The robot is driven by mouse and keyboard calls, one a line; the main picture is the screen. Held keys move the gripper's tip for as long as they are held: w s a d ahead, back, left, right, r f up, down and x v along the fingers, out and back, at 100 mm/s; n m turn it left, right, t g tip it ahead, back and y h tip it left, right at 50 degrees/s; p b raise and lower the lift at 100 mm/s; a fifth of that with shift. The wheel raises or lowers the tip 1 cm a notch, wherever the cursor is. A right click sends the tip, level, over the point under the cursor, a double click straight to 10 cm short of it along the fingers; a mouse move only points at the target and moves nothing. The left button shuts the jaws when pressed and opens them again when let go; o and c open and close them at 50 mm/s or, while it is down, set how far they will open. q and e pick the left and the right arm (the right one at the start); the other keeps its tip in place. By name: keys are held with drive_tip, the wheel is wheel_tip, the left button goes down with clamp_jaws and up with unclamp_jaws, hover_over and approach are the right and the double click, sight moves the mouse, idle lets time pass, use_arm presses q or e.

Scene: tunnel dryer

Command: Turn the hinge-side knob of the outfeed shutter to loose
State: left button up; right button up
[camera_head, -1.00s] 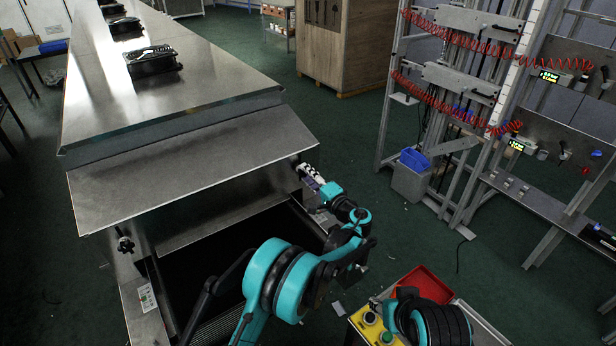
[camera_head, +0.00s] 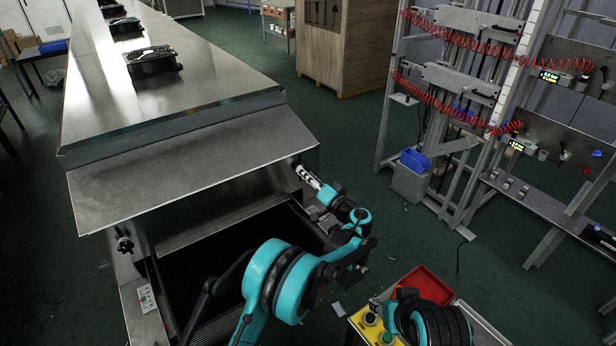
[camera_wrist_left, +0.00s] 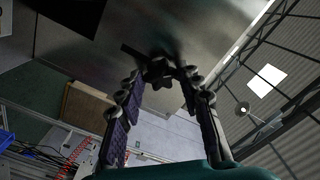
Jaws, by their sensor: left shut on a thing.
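The outfeed shutter (camera_head: 200,172) is a sloping metal flap at the near end of the dryer, above a dark opening. My left gripper (camera_head: 304,172) is at the right end of the flap, its fingers reaching in at the edge. In the left wrist view the same gripper (camera_wrist_left: 158,78) is shut on a dark knob (camera_wrist_left: 157,68) with a bar-like arm. The gripper hides this knob in the head view. A second black knob (camera_head: 124,244) is on the left side, free of any gripper.
The dryer's long metal top (camera_head: 150,90) carries several black items. A yellow button box (camera_head: 372,325) and a red tray (camera_head: 425,285) stand at the lower right. A metal rack with red coiled hoses (camera_head: 460,110) stands farther right. Green floor lies between.

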idle(0.4)
use_arm(q)
drive_tip(key=o, duration=1.1)
drive_tip(key=shift+o, duration=0.2)
drive_tip(key=shift+s, duration=0.1)
drive_tip(key=v, duration=0.7)
drive_tip(key=shift+d, duration=0.15)
drive_tip(key=shift+s, duration=0.15)
